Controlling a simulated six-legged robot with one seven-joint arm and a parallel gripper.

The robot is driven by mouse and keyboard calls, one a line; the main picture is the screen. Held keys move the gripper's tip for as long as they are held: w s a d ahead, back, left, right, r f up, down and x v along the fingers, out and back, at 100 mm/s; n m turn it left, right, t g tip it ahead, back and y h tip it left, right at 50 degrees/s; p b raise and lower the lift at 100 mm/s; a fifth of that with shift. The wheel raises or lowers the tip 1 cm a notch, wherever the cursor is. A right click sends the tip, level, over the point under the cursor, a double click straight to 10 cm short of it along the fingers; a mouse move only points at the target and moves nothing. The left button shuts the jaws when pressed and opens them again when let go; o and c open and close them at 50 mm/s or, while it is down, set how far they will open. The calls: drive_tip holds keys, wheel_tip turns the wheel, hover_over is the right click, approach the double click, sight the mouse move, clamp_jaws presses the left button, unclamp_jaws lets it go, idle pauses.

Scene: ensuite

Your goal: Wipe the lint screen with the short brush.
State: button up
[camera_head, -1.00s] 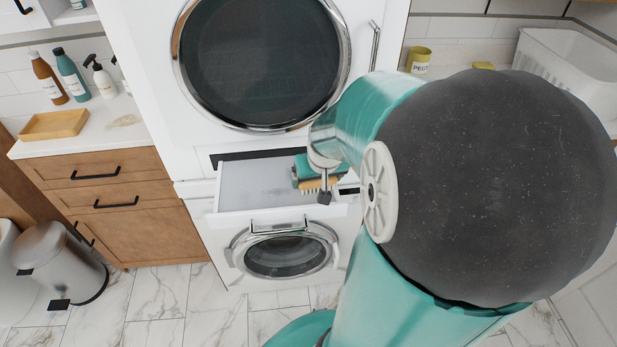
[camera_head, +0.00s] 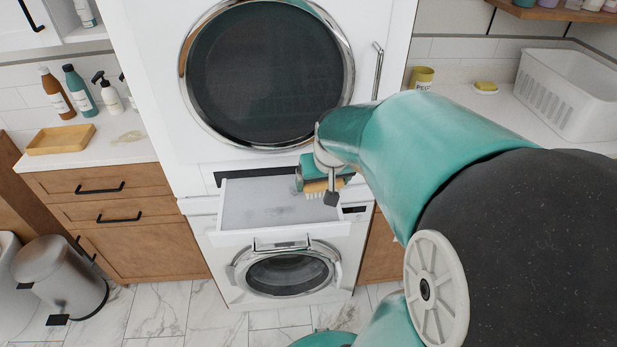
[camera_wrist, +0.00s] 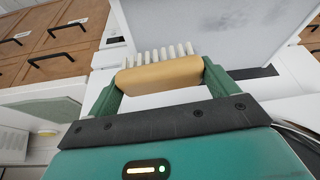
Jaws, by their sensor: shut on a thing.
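The short brush (camera_head: 316,186) has a tan wooden block and pale bristles. My gripper (camera_wrist: 160,77) is shut on the block, a finger at each end, as the wrist view shows the brush (camera_wrist: 158,75) with its bristles facing away from my palm. The lint screen (camera_head: 272,203) is a pale grey mesh panel in the pulled-out white drawer between the dryer and the washer. In the head view the brush is at the right end of the screen, bristles down. I cannot tell whether the bristles touch it. A grey panel, probably the screen, fills the top of the wrist view.
The dryer door (camera_head: 266,75) is above the drawer and the washer door (camera_head: 288,273) below. Left are a counter with bottles (camera_head: 82,91) and a wooden tray (camera_head: 61,139), and a metal bin (camera_head: 62,275). A white basket (camera_head: 570,95) stands on the right counter.

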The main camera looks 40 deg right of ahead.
drive_tip(key=shift+r, duration=0.45)
drive_tip(key=shift+r, duration=1.5)
